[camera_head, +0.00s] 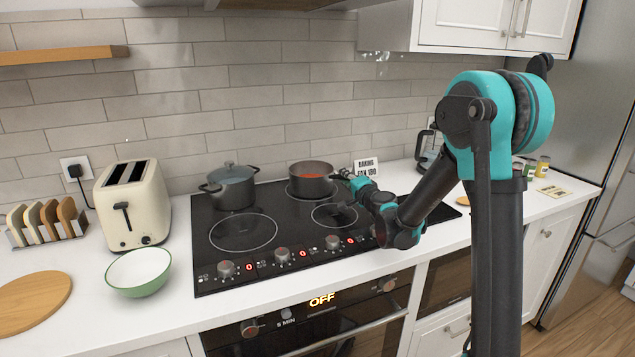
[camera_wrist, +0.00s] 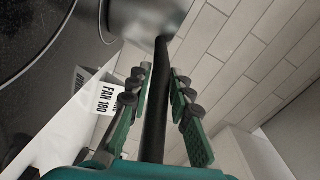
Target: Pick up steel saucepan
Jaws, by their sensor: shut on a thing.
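The steel saucepan (camera_head: 312,180) is over the back right ring of the black hob, upright, with something orange-red inside. I cannot tell whether its base touches the glass. Its long dark handle (camera_wrist: 155,110) runs between my fingers in the wrist view, and the blurred grey pan body (camera_wrist: 145,18) shows at the top. My gripper (camera_head: 350,178) reaches in from the right of the pan and is shut on the handle. In the wrist view my gripper (camera_wrist: 162,75) has a finger on each side of the handle. My fingers partly hide the handle in the head view.
A lidded grey pot (camera_head: 233,190) stands left of the saucepan on the hob (camera_head: 270,258). A "BAKING FAN 180" card (camera_head: 367,167) stands close behind my gripper, near the tiled wall. A toaster (camera_head: 133,208) and a bowl (camera_head: 138,272) are at left.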

